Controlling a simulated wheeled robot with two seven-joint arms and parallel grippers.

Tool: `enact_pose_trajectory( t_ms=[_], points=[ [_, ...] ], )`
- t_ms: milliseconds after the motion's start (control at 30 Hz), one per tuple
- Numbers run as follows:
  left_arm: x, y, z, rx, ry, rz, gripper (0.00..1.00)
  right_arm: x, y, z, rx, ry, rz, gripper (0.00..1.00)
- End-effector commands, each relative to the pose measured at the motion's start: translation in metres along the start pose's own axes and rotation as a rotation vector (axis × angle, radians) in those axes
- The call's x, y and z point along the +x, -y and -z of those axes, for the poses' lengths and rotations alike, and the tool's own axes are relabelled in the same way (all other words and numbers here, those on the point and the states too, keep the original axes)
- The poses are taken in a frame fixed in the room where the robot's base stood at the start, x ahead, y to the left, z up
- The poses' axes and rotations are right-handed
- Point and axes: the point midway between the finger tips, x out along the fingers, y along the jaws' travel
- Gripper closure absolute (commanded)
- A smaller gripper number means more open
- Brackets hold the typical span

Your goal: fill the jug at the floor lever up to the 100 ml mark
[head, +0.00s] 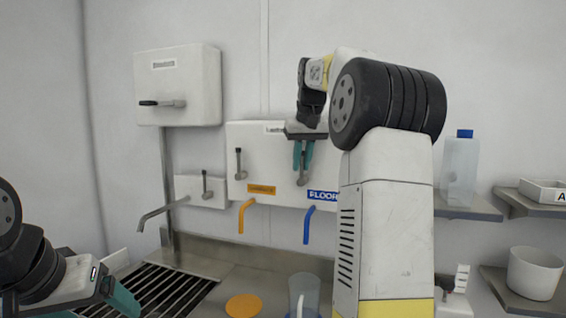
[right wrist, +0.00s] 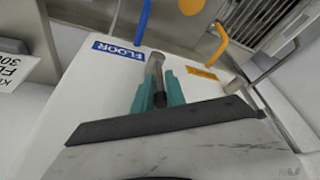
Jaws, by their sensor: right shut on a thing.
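The floor lever (head: 302,178) is a grey metal handle on the white wall box, above the blue FLOOR label (head: 323,196). My right gripper (head: 303,154) is shut on this lever; in the right wrist view its teal fingers (right wrist: 158,92) sit on both sides of the lever (right wrist: 153,72). The blue spout (head: 307,226) hangs below the box. The clear jug (head: 307,288) stands below it, cut by the bottom edge. No stream shows, and I cannot read its marks or level. My left gripper (head: 120,297) is low at the left, empty, its opening unclear.
An orange spout (head: 243,216) and another lever (head: 239,164) are left of the floor lever. An orange disc (head: 243,306) lies left of the jug, beside a slatted drain (head: 160,290). Shelves at right hold a blue-capped bottle (head: 459,170) and a white cup (head: 534,273).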

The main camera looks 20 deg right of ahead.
Motion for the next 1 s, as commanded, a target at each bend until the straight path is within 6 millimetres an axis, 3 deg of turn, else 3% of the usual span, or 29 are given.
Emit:
enact_pose_trajectory(
  t_ms=[633, 1000],
  points=[
    [0.0000, 0.0000, 0.0000, 0.000, 0.000, 0.000, 0.20, -0.0007, -0.0010, -0.0003, 0.004, -0.006, 0.006, 1.00],
    [0.0000, 0.0000, 0.0000, 0.000, 0.000, 0.000, 0.20, -0.0019, -0.0089, -0.0055, 0.055, -0.096, 0.130, 1.00]
  ],
)
